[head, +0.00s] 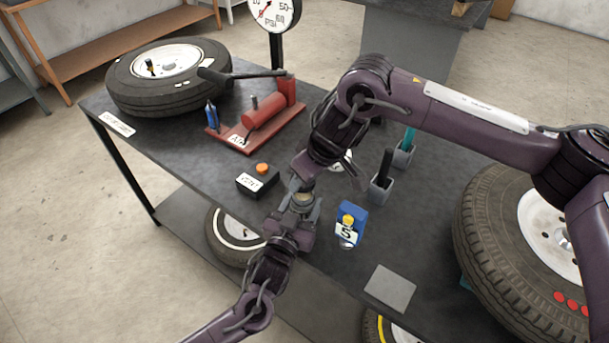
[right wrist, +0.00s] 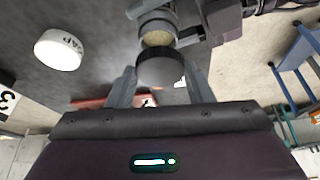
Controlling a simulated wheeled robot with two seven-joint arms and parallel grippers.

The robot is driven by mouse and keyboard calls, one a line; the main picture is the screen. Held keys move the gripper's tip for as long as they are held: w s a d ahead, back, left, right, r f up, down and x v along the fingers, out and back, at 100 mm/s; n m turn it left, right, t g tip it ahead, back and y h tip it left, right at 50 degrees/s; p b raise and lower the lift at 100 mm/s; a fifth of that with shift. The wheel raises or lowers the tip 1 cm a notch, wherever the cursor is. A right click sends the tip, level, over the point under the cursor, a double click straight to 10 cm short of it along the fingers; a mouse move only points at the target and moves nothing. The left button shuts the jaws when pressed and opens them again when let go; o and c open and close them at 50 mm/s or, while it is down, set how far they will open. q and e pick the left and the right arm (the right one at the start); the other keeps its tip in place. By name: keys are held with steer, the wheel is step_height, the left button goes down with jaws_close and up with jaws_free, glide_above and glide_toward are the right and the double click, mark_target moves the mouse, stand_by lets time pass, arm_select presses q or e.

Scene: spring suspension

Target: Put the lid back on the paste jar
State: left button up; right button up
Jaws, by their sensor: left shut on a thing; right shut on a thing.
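My left gripper (head: 296,210) is shut on the paste jar (head: 304,198), above the near edge of the bench. In the right wrist view the jar (right wrist: 158,20) is grey, with tan paste showing at its open mouth. My right gripper (head: 303,181) is just above it in the head view. In the right wrist view it (right wrist: 160,84) is shut on a dark round lid (right wrist: 161,68). The lid is close to the jar mouth, and tan paste shows past its edge. I cannot tell whether they touch. The lid is hard to make out in the head view.
A white disc marked CAP (right wrist: 60,49) lies on the bench. A black box with an orange button (head: 258,182), a blue holder (head: 350,222), grey cups (head: 381,189) and a grey pad (head: 390,288) stand around my grippers. Wheels (head: 482,235) flank the bench top.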

mark_target(302, 189)
steer(key=shift+f, duration=0.5)
steer(key=shift+f, duration=0.1)
steer(key=shift+f, duration=0.8)
steer(key=shift+f, duration=0.55)
steer(key=m, duration=0.1)
steer(key=m+h, duration=0.1)
steer(key=m, duration=0.1)
steer(key=m+t, duration=0.1)
steer(key=shift+s+a+f+m+h, duration=0.1)
steer(key=shift+s+a+m+h, duration=0.1)
steer(key=shift+a+m+h, duration=0.1)
steer(key=m+h, duration=0.1)
steer(key=m, duration=0.2)
steer(key=shift+a, duration=0.1)
steer(key=shift+m+t+h, duration=0.3)
steer(key=shift+m+h, duration=0.1)
steer(key=shift+m, duration=0.7)
